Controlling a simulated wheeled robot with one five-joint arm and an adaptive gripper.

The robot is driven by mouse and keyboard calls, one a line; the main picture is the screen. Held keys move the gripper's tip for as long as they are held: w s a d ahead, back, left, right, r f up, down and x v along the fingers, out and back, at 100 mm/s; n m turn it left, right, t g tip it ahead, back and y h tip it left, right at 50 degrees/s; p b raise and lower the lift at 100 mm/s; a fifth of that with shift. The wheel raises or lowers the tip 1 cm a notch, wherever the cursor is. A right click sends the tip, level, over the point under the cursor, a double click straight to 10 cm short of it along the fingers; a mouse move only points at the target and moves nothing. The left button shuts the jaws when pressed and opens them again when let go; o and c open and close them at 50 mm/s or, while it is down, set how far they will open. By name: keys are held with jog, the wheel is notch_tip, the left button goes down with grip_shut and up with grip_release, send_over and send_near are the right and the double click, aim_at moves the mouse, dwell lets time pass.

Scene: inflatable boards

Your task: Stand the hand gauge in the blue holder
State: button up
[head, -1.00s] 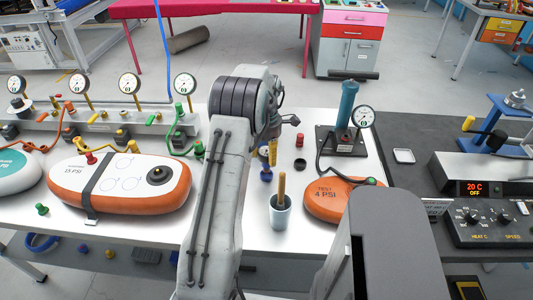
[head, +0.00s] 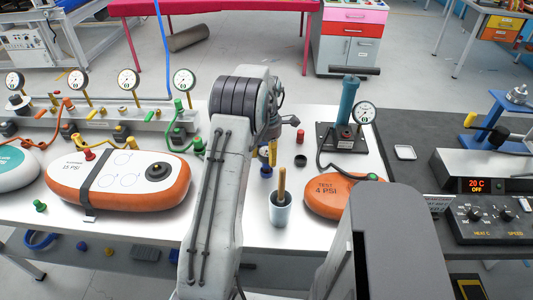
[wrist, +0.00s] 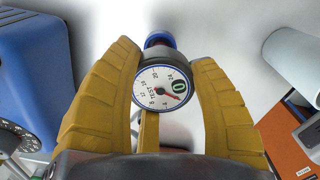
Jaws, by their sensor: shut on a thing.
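My gripper (wrist: 165,62) has two yellow fingers, in the wrist view on either side of the hand gauge, shut on it. The hand gauge (wrist: 160,88) has a round white dial marked TEST, with a red needle and a yellow stem below it. A small blue piece (wrist: 158,39) shows just beyond the dial, perhaps the blue holder. In the head view a small blue piece (head: 266,170) stands on the white bench under yellow parts near my gripper. My arm hides most of the gripper there. I cannot tell whether gauge and blue piece touch.
An orange TEST board (head: 325,207), a blue pump (head: 348,98) with a dial and small red and black caps are to the right. A large orange-and-white board (head: 130,180) lies left.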

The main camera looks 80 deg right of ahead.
jog(key=shift+f, duration=0.4)
jog(key=o, duration=1.3)
notch_tip(320, 180, up, 12)
dwell(0.5)
